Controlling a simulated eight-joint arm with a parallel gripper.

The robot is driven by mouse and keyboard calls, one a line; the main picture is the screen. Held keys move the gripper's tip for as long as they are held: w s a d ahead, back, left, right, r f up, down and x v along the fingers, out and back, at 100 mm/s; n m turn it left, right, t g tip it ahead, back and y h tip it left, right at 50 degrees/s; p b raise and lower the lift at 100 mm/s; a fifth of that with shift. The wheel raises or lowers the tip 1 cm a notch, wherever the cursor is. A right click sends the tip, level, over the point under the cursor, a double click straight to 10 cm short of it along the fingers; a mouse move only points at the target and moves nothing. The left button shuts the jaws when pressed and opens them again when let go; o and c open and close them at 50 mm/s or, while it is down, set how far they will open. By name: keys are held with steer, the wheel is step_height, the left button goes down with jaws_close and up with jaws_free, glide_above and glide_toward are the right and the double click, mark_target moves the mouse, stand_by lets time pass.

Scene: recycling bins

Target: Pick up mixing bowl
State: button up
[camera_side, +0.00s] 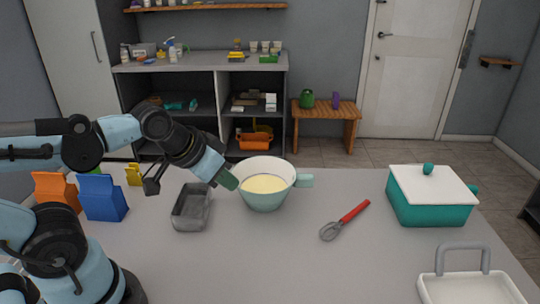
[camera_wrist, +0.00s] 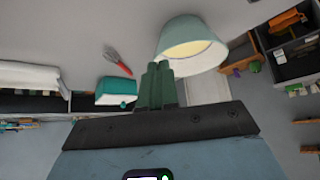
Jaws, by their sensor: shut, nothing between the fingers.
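The mixing bowl (camera_side: 264,198) is pale green with a white inside, a handle on its right and something yellow in it. It stands upright on the grey counter. My gripper (camera_side: 231,182) is shut and empty, its green fingertips at the bowl's left rim in the side view. I cannot tell whether they touch it. In the wrist view the closed fingers (camera_wrist: 157,66) point at the bowl (camera_wrist: 190,46), which is just beyond them and tilted in the picture.
A grey metal tin (camera_side: 191,207) lies just left of the bowl, below my wrist. A red-handled whisk (camera_side: 345,219) and a teal pot with a white lid (camera_side: 430,196) are to the right. A white tray (camera_side: 468,289) is at the front right. Orange (camera_side: 56,192) and blue (camera_side: 102,198) containers stand left.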

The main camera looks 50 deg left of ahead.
steer(key=o, duration=0.6)
steer(key=g+y, duration=0.4)
steer(key=g, duration=0.3)
glide_above(281, 205)
steer(key=d, duration=0.2)
steer(key=shift+n, duration=0.3)
steer(key=f, duration=0.7)
steer(key=shift+w+d, duration=0.2)
steer(key=shift+w, duration=0.2)
steer(key=shift+d+x, duration=0.1)
steer(key=shift+x, duration=1.2)
steer(key=shift+d+x, duration=0.15)
steer(key=shift+x, duration=1.15)
